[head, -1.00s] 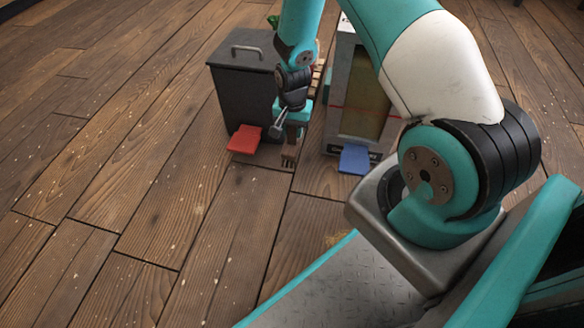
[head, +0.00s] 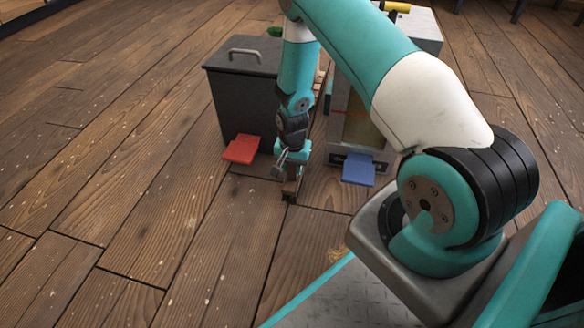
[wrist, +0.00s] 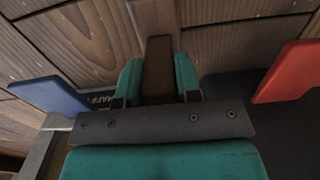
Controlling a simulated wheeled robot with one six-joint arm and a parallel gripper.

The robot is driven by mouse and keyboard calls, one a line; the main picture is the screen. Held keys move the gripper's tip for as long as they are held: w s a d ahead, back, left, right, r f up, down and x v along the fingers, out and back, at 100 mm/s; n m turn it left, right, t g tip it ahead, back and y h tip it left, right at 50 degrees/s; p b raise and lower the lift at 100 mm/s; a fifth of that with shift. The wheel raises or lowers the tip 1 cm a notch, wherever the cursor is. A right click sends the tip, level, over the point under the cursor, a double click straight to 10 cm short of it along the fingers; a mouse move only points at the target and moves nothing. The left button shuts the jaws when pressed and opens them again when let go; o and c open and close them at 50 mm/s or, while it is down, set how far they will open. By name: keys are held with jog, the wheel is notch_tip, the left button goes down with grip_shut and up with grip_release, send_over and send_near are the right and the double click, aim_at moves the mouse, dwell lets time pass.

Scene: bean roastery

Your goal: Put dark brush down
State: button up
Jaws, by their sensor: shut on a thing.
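My gripper (head: 291,172) is low over the wooden floor, between the red pedal and the blue pedal. It is shut on the dark brush (head: 290,193), whose brown end points down close to the floor. In the wrist view the brush (wrist: 158,70) sits between the two teal fingers (wrist: 158,82). Whether the brush touches the floor I cannot tell. Much of the brush is hidden by the fingers.
A dark bin (head: 243,92) with a metal handle and a red pedal (head: 241,149) stands behind left. A grey-framed bin (head: 352,152) with a blue pedal (head: 358,169) stands behind right. The plank floor (head: 150,220) in front and left is clear, with pale specks.

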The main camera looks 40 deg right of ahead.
jog(key=shift+f, duration=0.1)
jog(key=o, duration=0.4)
jog(key=shift+f, duration=0.1)
jog(key=o, duration=0.4)
jog(key=shift+o, duration=0.2)
